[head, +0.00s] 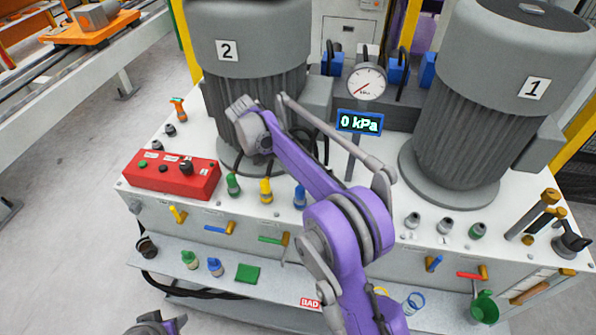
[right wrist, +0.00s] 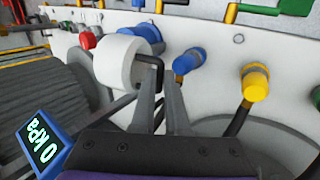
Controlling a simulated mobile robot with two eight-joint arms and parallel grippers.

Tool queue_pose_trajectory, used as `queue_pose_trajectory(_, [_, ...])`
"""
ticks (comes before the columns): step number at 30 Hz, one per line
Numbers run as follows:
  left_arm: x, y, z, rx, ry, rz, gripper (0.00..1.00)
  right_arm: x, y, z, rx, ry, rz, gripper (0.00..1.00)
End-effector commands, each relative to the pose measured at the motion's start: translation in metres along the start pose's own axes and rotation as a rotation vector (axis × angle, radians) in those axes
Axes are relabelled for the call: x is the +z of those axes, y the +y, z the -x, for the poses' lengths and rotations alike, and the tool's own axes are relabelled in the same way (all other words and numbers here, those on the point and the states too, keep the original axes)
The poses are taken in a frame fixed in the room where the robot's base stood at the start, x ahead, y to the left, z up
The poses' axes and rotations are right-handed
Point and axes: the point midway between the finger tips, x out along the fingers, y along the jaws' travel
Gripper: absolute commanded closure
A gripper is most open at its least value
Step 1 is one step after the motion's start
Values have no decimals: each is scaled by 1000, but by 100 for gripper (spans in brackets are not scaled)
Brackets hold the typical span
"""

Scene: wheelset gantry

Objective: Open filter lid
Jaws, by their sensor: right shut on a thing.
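In the right wrist view, a white cylinder (right wrist: 118,66) with a bent black handle (right wrist: 157,64) at its end lies against a blue round part (right wrist: 146,32); I take the cylinder for the filter. My right gripper (right wrist: 160,80) is shut on the black handle, the handle's bent end between its grey fingers. I cannot tell whether the lid is loose or seated. In the head view my purple right arm hides the filter and the gripper. My left gripper is not in clear view.
Blue (right wrist: 189,60) and yellow (right wrist: 255,83) connectors stand close beside the right gripper. A gauge (head: 367,82) and 0 kPa display (head: 359,122) stand between motor 2 (head: 250,65) and motor 1 (head: 480,110). A red switch box (head: 172,176) sits at the left.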

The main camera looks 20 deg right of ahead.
Motion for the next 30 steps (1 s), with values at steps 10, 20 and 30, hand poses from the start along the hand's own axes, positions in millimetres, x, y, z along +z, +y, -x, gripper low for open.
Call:
queue_pose_trajectory(10, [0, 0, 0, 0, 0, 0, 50, 0, -1, 1, 4, 2, 2, 100])
queue_pose_trajectory(20, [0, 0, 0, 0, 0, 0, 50, 0, -1, 0, 4, 1, 1, 58])
queue_pose_trajectory(30, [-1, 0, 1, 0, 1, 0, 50, -1, -1, 11, 4, 2, 1, 58])
